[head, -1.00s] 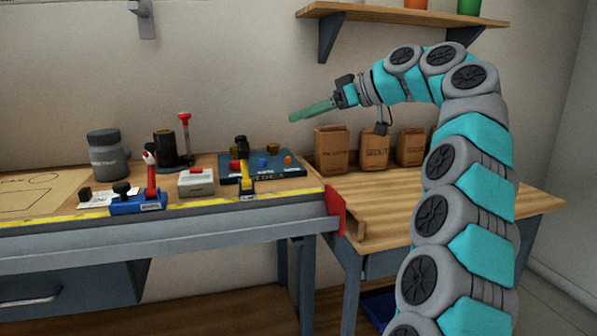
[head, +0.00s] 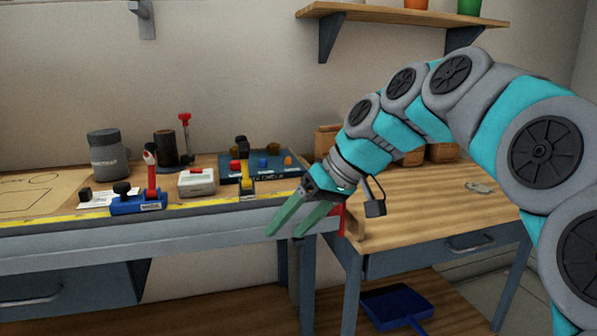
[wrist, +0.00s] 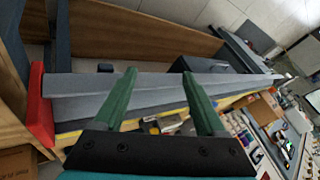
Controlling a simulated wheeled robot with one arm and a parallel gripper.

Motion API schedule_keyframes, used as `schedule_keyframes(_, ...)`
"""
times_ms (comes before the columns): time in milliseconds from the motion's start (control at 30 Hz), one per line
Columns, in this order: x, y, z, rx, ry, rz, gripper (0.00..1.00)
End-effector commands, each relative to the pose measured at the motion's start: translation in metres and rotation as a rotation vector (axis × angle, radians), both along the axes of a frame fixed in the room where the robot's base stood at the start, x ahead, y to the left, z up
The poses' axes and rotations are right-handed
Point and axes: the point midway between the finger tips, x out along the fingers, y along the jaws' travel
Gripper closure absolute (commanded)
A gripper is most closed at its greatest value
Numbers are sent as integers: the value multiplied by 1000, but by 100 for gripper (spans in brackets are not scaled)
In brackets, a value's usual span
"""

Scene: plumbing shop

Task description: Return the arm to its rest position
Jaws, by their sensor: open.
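My gripper (head: 287,233) is open and empty in the head view. Its two green fingers point down and to the left, in front of the right end of the workbench (head: 170,234). My arm arches in from the right side of the picture. In the wrist view my gripper (wrist: 160,88) shows both green fingers spread apart with nothing between them. The bench's grey front edge (wrist: 75,85) lies beyond them. In the head view the arm hides part of the side table and some of the cardboard boxes.
On the workbench stand a grey jar (head: 109,157), a blue clamp block (head: 137,203), a white box with a red button (head: 197,182) and a blue tray (head: 275,166). The wooden side table (head: 430,208) stands at right. A blue dustpan (head: 396,306) lies below it.

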Motion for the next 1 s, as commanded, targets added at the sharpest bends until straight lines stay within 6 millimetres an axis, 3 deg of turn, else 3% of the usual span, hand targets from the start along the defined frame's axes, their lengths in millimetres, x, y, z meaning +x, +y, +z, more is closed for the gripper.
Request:
schedule_keyframes(33, -20, -5, -15, -40, 35, -23, 27)
schedule_keyframes(267, -98, -42, -92, -233, 187, -162, 27)
schedule_keyframes(600, -226, -123, -197, -514, 385, -409, 27)
schedule_keyframes(800, -274, -153, -229, -603, 448, -507, 27)
schedule_keyframes(1000, -286, -160, -236, -625, 463, -532, 27)
